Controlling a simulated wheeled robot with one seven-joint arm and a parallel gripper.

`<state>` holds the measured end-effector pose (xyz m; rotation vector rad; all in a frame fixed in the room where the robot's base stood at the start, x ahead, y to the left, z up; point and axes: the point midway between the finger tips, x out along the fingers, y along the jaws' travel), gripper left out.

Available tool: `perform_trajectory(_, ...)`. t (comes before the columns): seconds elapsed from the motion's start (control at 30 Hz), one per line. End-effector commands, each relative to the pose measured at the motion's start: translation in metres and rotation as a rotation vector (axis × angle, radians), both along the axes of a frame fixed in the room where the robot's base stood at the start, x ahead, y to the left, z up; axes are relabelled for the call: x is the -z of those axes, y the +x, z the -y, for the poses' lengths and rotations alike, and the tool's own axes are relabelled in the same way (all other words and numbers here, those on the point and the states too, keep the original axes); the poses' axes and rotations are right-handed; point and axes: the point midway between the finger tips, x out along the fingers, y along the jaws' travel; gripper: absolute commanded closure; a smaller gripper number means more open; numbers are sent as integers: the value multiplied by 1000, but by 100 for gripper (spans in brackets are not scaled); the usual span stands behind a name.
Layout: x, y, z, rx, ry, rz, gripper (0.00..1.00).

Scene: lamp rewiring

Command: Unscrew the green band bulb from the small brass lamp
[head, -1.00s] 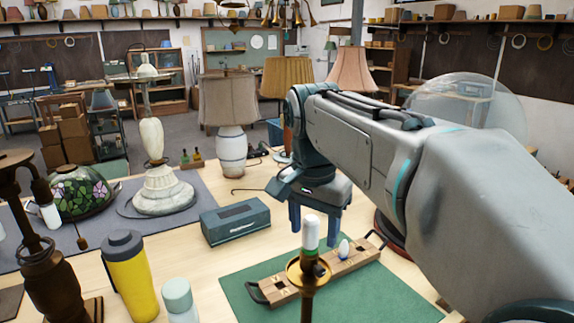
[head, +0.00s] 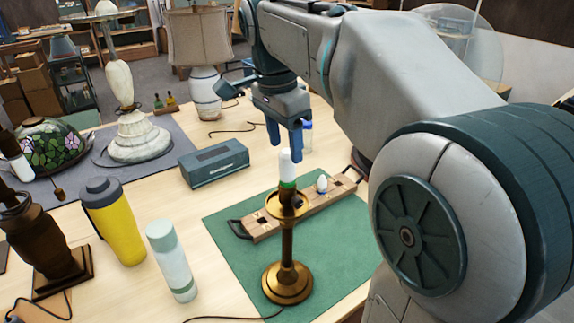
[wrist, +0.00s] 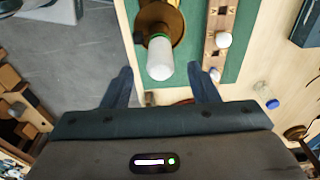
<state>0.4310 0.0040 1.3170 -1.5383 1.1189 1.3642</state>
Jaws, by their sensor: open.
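The small brass lamp (head: 287,245) stands upright on a green mat (head: 240,258). The white bulb with a green band (head: 287,168) sits upright in its top; the bulb (wrist: 160,58) also shows in the wrist view, with the brass cup (wrist: 176,22) behind it. My gripper (head: 284,147) is open and empty, pointing down, with its blue fingers close to the bulb's top in the head view. In the wrist view my gripper (wrist: 160,78) has one finger on each side of the bulb's line, with gaps showing. Whether the fingertips are level with the bulb I cannot tell.
A wooden holder (head: 265,224) with dark handles and a white bulb (head: 322,184) lies behind the lamp. A pale bottle (head: 172,262), yellow flask (head: 115,222) and blue-grey box (head: 213,163) stand to the left. A small blue-capped bottle (head: 307,138) is behind the gripper.

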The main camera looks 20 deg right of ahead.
Motion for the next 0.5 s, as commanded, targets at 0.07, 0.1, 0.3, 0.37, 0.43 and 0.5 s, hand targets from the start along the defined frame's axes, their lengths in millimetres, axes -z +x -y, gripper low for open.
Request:
perform_trajectory(0.07, 16, -1, 2, 0, 0, -4, 46)
perform_trajectory(0.1, 23, 0, 3, 0, 0, -3, 46)
perform_trajectory(0.3, 53, 2, 6, -1, 0, -2, 46)
perform_trajectory(0.37, 59, 2, 7, -1, 0, -2, 46)
perform_trajectory(0.43, 63, 2, 7, -1, 0, -1, 46)
perform_trajectory(0.5, 67, 2, 8, 0, 1, -1, 46)
